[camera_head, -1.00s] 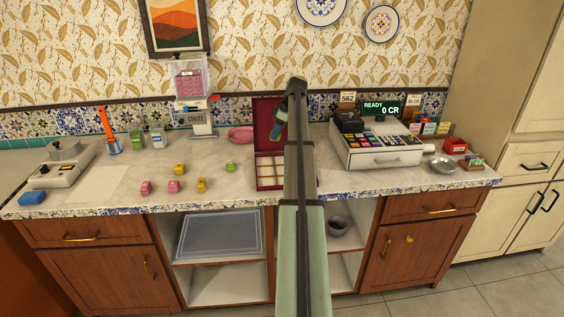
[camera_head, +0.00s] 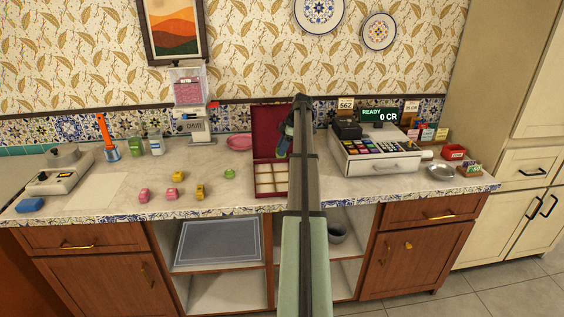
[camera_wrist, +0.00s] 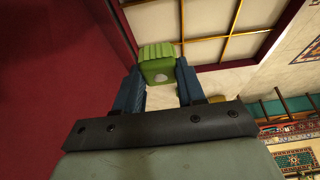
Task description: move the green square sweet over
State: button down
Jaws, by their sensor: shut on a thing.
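The green square sweet (camera_wrist: 158,62) is between the two blue fingers of my gripper (camera_wrist: 158,74) in the wrist view. My gripper is shut on it. The box's base has pale compartments with gold dividers, which show beyond the sweet in the wrist view (camera_wrist: 222,48). My arm hides the box's right side in the head view.
Another green sweet (camera_head: 229,174), pink sweets (camera_head: 144,195) and yellow sweets (camera_head: 178,176) lie on the counter left of the box. The cash register (camera_head: 376,153) stands to the right. A dispenser (camera_head: 190,100) stands at the back.

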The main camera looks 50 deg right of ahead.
notch_tip(320, 180, down, 6)
jog(key=c, duration=0.9)
grip_release()
jog(key=shift+o, duration=0.2)
jog(key=v, duration=1.2)
